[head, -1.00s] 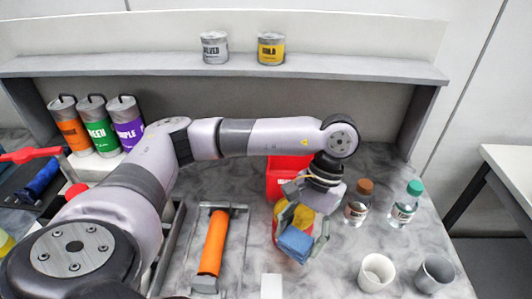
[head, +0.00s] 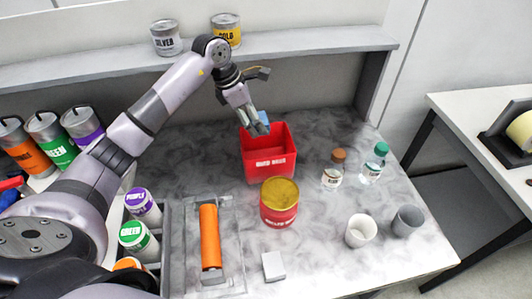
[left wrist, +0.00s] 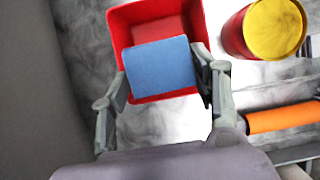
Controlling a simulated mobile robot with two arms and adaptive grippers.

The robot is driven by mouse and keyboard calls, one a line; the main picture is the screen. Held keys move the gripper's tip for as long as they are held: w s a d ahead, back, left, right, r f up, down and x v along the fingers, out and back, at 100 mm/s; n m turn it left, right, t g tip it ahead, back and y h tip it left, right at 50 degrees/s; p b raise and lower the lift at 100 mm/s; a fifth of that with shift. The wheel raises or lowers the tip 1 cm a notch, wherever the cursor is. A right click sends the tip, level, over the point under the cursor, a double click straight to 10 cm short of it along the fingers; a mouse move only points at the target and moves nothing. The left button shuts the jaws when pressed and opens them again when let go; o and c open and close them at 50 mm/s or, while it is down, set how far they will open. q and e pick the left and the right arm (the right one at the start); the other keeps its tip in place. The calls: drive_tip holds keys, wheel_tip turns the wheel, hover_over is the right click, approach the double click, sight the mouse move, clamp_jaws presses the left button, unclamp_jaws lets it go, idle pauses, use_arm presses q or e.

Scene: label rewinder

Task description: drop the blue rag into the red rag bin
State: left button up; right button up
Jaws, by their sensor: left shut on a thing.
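The blue rag (left wrist: 160,66) is held between the fingers of my left gripper (left wrist: 163,92) in the left wrist view. In the head view my left gripper (head: 258,122) is at the back of the red rag bin (head: 268,166), and only a bit of the blue rag (head: 263,117) shows behind the fingers. The open red bin also shows in the left wrist view (left wrist: 122,35), with the rag overlapping its opening. I cannot tell how high the rag is above the bin. My right gripper is not in view.
A red can with a yellow lid (head: 279,205) stands just in front of the bin. Two bottles (head: 333,172) and two cups (head: 361,231) stand to the right. An orange roller (head: 209,238) lies at the front left. Silver and gold cans (head: 166,38) sit on the shelf.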

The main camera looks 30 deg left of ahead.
use_arm(q)
drive_tip(key=shift+f, duration=0.4)
drive_tip(key=shift+d+f+b, duration=0.1)
drive_tip(key=shift+f+b, duration=0.25)
drive_tip(key=shift+b, duration=0.05)
wheel_tip(320, 180, down, 4)
drive_tip(key=shift+f+b, duration=0.15)
drive_tip(key=shift+b, duration=0.95)
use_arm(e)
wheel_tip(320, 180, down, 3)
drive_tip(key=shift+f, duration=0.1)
use_arm(q)
drive_tip(key=o, duration=1.2)
